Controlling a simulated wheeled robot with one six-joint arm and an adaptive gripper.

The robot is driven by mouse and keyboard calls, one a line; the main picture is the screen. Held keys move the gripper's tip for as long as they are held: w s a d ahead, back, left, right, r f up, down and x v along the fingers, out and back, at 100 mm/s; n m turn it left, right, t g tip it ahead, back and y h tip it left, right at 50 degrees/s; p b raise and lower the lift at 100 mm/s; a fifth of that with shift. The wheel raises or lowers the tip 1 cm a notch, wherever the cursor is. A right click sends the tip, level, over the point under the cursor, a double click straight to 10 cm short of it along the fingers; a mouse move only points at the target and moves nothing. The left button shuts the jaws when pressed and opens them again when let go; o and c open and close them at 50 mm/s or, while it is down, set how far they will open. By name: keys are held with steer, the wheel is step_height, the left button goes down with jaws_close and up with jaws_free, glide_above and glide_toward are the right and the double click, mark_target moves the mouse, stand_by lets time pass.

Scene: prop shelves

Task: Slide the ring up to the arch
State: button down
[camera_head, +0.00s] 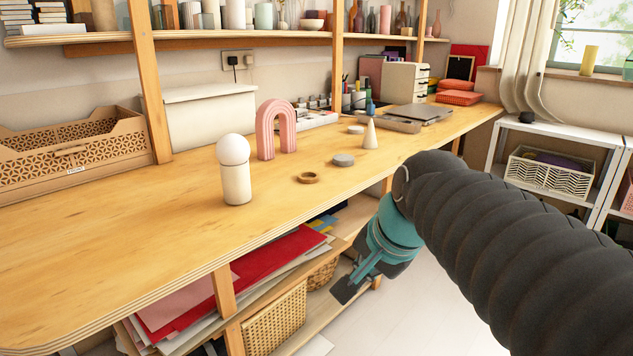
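A small brown ring (308,178) lies flat on the wooden worktop, near its front edge. A pink arch (264,132) stands upright on the worktop, behind the ring and a little to its left. Bare wood shows between the two. My gripper (347,290) hangs in front of the worktop and lower than its edge, apart from the ring and the arch. It points down and to the left. Its fingers are dark and partly overlapped by its own body, so I cannot tell how far apart they are.
A white cylinder with a ball on top (236,182) stands left of the ring. A grey disc (343,160) and a pale cone (370,134) stand to its right. A white box (210,122) is behind the arch. The worktop (110,240) is clear at front left.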

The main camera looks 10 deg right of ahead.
mark_target(317, 182)
steer(key=w+d+r+m+t+y+b, duration=0.1)
steer(key=w+d+r+m, duration=0.15)
steer(key=w+m, duration=0.45)
steer(key=w+d+r+m+y+b, duration=0.1)
steer(key=w+d+r+m, duration=0.1)
steer(key=w+r+m, duration=0.35)
steer(key=w+d+r+m+t+y+b, duration=0.1)
steer(key=w+d+r+m, duration=0.1)
steer(key=w+m, duration=0.6)
steer(key=shift+n, duration=0.25)
steer(key=b+x, duration=0.1)
steer(key=x, duration=0.8)
steer(key=shift+w+a+b, duration=0.2)
steer(key=shift+a+b, duration=0.05)
steer(key=shift+b, duration=0.05)
steer(key=w, duration=0.1)
steer(key=w+a, duration=0.1)
steer(key=w, duration=0.1)
steer(key=shift+a+f, duration=0.2)
steer(key=shift+a, duration=0.15)
steer(key=shift+w+a, duration=0.35)
steer(key=shift+w, duration=0.15)
